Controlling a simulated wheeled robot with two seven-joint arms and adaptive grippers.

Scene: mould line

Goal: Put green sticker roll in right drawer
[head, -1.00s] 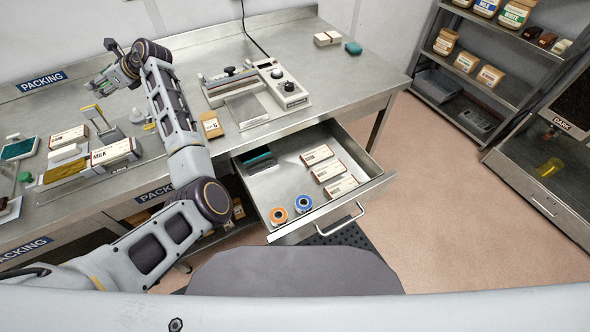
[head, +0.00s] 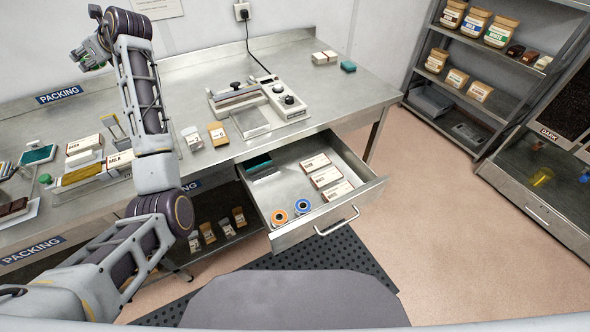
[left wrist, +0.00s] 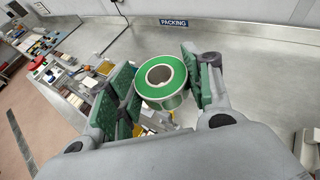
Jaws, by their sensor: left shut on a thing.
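The green sticker roll (left wrist: 161,82) is between the green pads of my left gripper (left wrist: 160,88) in the left wrist view, and the gripper is shut on it. In the head view my left gripper (head: 92,52) is raised above the left part of the bench, and the roll is hard to make out there. The right drawer (head: 347,217) is pulled open under the bench. In it lie an orange roll (head: 279,217), a blue roll (head: 302,207), several white boxes (head: 326,177) and a dark green item (head: 258,163). My right gripper is out of view.
A sealing machine (head: 284,99) stands on the bench (head: 200,75) above the drawer. Boxes, including a MILK box (head: 119,163), and trays lie at the left. Shelves with jars (head: 480,60) stand at the right. The drawer's floor has bare room.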

